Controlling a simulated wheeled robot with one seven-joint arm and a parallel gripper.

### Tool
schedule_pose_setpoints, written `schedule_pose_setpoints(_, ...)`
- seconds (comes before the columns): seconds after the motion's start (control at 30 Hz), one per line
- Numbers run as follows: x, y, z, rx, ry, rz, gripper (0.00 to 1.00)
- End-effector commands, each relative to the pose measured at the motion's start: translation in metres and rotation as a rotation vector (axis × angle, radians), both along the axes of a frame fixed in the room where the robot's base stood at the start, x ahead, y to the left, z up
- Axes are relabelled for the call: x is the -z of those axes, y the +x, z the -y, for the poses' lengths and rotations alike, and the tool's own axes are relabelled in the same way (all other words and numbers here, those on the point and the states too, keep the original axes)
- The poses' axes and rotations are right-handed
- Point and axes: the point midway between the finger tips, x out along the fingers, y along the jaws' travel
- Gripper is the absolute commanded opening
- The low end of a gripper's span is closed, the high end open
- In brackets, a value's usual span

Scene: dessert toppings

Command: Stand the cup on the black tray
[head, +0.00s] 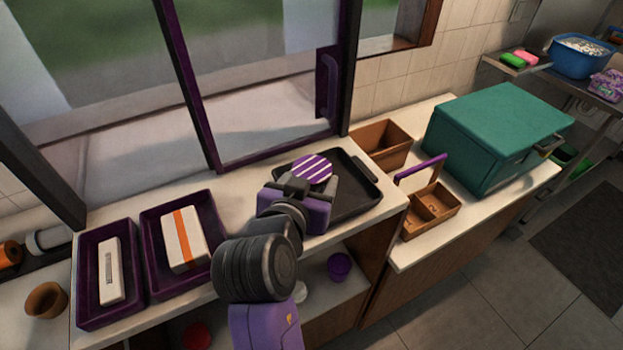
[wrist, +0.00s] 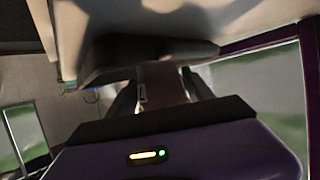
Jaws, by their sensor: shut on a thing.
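The cup (head: 313,168) shows as a round purple top with white stripes, just beyond my gripper. My gripper (head: 304,187) is shut on it, over the left part of the black tray (head: 355,205). The gripper and arm hide the cup's lower part and the tray's near left corner. I cannot tell whether the cup touches the tray or hangs above it. The wrist view shows the two dark fingers (wrist: 158,88) with a brownish surface between them; the cup's shape is not clear there.
Left of the black tray, two purple trays (head: 148,250) hold white boxes. A brown bin (head: 381,150), a wooden caddy (head: 432,222) with a purple handle and a teal box (head: 490,135) stand to the right. The window frame (head: 200,120) rises behind the counter. The tray's right part is bare.

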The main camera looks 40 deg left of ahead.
Motion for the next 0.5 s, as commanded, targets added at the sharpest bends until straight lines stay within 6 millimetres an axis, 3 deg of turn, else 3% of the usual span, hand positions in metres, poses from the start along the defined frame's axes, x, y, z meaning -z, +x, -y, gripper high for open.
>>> schedule_pose_setpoints(0.03,0.0009,0.0001,0.0001,0.0,0.0,0.0,0.66)
schedule_pose_setpoints(0.1,0.0008,0.0001,0.0002,0.0,0.0,-0.001,0.8)
schedule_pose_setpoints(0.13,0.0008,0.0001,0.0002,0.0,0.0,-0.001,0.82)
schedule_pose_setpoints(0.5,-0.0037,-0.0001,0.0,0.0,0.0,0.0,0.82)
